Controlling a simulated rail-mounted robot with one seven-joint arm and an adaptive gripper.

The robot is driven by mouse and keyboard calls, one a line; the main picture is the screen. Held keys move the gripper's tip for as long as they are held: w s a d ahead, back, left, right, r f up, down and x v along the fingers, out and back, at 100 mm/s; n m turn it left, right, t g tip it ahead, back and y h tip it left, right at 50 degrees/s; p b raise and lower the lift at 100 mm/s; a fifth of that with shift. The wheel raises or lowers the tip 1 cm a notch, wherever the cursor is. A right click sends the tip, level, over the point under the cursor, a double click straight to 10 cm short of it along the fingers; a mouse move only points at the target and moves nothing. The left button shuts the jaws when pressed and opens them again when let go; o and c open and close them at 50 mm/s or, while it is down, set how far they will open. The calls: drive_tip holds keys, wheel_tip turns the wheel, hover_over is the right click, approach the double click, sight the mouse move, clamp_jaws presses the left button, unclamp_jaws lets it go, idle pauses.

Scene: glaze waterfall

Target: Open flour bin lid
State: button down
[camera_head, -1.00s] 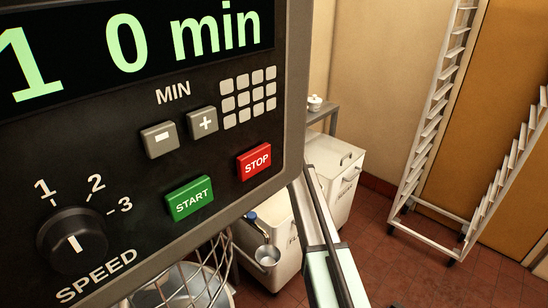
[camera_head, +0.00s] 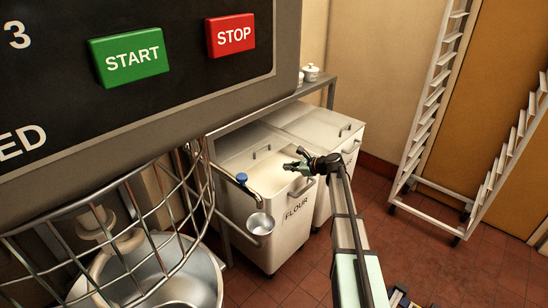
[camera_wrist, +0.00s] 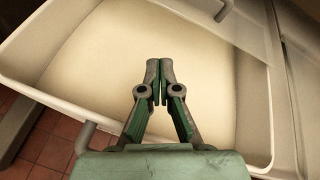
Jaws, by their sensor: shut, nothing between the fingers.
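The white flour bin (camera_head: 290,225), marked FLOUR, stands under a metal shelf in the head view. A pale lid panel (camera_head: 240,158) with a bar handle (camera_head: 262,152) covers the back of its top. The front of the top looks open, with cream flour (camera_head: 270,178) inside. The wrist view shows the flour (camera_wrist: 100,50) within the bin's pale rim (camera_wrist: 45,97). My gripper (camera_head: 296,158) is over the front part of the bin. In the wrist view my gripper (camera_wrist: 160,66) is shut and empty, its tips together above the flour. The lid's back edge is hidden.
A blue-handled metal scoop (camera_head: 260,222) hangs at the flour bin's front left. A second white bin (camera_head: 335,150) stands close on the right. The mixer's control panel (camera_head: 150,60) and wire guard (camera_head: 110,215) fill the left. A tray rack (camera_head: 430,120) stands right; floor (camera_head: 400,225) between is clear.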

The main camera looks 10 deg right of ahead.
wheel_tip(320, 180, up, 5)
drive_tip(key=w+d+m+t, duration=0.1)
drive_tip(key=m+t, duration=0.2)
drive_tip(key=m, duration=0.2)
drive_tip(key=p, duration=0.1)
approach(264, 147)
drive_tip(key=shift+m, duration=0.4)
drive_tip(key=x, duration=0.7)
drive_tip(key=shift+a+f, duration=0.15)
drive_tip(key=shift+a, duration=0.05)
drive_tip(key=x, duration=0.2)
drive_tip(key=r+p+x, duration=0.1)
drive_tip(key=x, duration=0.1)
drive_tip(key=shift+w+a, duration=0.2)
drive_tip(key=shift+w, duration=0.1)
drive_tip(key=shift+s+d, duration=0.1)
drive_tip(key=shift+s, duration=0.05)
